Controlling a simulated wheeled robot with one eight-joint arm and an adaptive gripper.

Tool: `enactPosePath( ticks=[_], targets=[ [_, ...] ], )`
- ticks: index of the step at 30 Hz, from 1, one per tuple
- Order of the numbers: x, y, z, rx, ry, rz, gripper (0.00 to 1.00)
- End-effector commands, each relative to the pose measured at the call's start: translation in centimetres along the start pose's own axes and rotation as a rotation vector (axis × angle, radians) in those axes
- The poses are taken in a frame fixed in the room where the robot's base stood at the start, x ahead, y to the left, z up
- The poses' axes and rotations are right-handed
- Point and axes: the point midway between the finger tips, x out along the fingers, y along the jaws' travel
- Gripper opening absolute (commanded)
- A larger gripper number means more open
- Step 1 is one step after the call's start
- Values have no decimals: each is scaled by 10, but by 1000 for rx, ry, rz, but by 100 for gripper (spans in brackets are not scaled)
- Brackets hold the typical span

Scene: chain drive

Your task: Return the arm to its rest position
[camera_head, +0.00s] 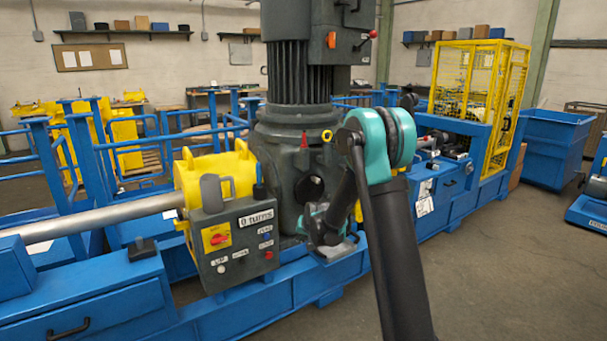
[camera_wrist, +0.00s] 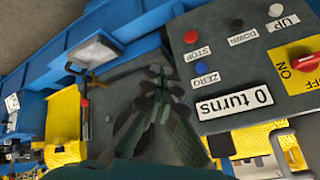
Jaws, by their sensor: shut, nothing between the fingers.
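My arm (camera_head: 392,220) rises from the bottom right of the head view, bends at the teal elbow and reaches down toward the front of the dark grey gearbox. My gripper (camera_wrist: 157,78) shows in the middle of the wrist view with its dark fingers together and nothing between them. In the head view my gripper (camera_head: 322,228) is small and dark in front of the machine, right of the control box (camera_head: 238,262), and its fingertips are hard to make out. In the wrist view the control box (camera_wrist: 215,85) fills the upper right, apart from the fingers.
The control box carries a "0 turns" display (camera_head: 256,218), a red rotary switch (camera_head: 218,239) and several buttons. A tall dark motor (camera_head: 300,90) stands behind my gripper. A silver shaft (camera_head: 100,222) runs left. A yellow cage (camera_head: 480,100) stands back right. Open floor (camera_head: 510,270) lies at right.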

Motion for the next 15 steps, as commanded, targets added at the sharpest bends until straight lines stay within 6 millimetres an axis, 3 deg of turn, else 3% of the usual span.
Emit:
enactPosePath(
  ticks=[3,11,15],
  targets=[
    [-48,25,11,-17,-18,33,0],
    [-139,75,52,-56,-65,100,0],
    [-183,101,84,-75,-93,134,0]
  ],
)
